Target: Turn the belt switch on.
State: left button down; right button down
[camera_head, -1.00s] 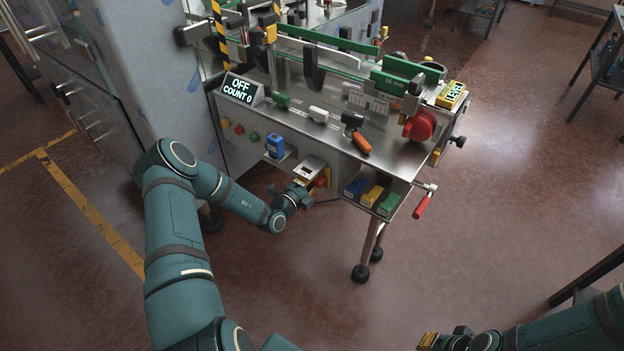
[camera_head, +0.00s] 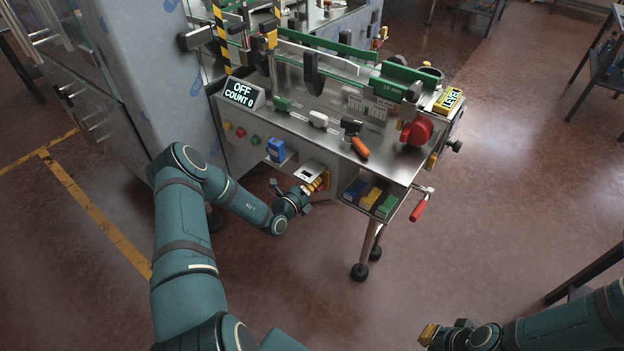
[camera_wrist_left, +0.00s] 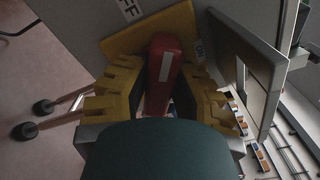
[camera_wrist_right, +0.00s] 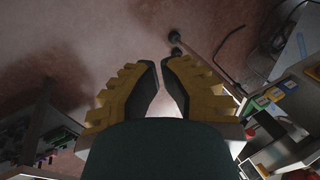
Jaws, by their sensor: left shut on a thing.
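The belt switch is a red handle (camera_wrist_left: 163,70) with a white stripe, on a yellow plate (camera_wrist_left: 150,30) marked ON at its right side, in the left wrist view. My left gripper (camera_wrist_left: 168,88) has its yellow fingers on both sides of the handle and is shut on it. In the head view my left gripper (camera_head: 318,184) is at the machine's front, below the table edge, and hides most of the switch. The display (camera_head: 241,91) reads OFF, COUNT 0. My right gripper (camera_wrist_right: 161,68) is empty, with a narrow gap between its fingertips, away from the machine.
The steel table (camera_head: 330,140) carries an orange-handled tool (camera_head: 359,147) and a red knob (camera_head: 416,130). A blue object (camera_head: 276,150) sits on a small front ledge left of the switch. Coloured boxes (camera_head: 370,196) and a red crank handle (camera_head: 419,211) are to the right. Floor in front is clear.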

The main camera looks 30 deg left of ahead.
pick_arm(q)
jog(key=m+p, duration=0.2)
jog(key=m, duration=0.3)
jog(key=shift+r+m, duration=0.15)
jog(key=shift+m, duration=0.15)
jog(key=m+p, duration=0.1)
jog(key=m, duration=0.4)
jog(key=shift+w+m, duration=0.1)
jog(key=shift+m, duration=0.2)
pick_arm(e)
jog(key=r, duration=0.2)
jog(key=w+r, duration=0.1)
jog(key=shift+w+d+r, duration=0.1)
jog(key=shift+r, duration=0.25)
pick_arm(q)
jog(key=shift+m, duration=0.3)
jog(key=c, duration=0.8)
grip_release()
jog(key=s, duration=0.8)
jog(key=s+a, duration=0.1)
jog(key=s, duration=0.3)
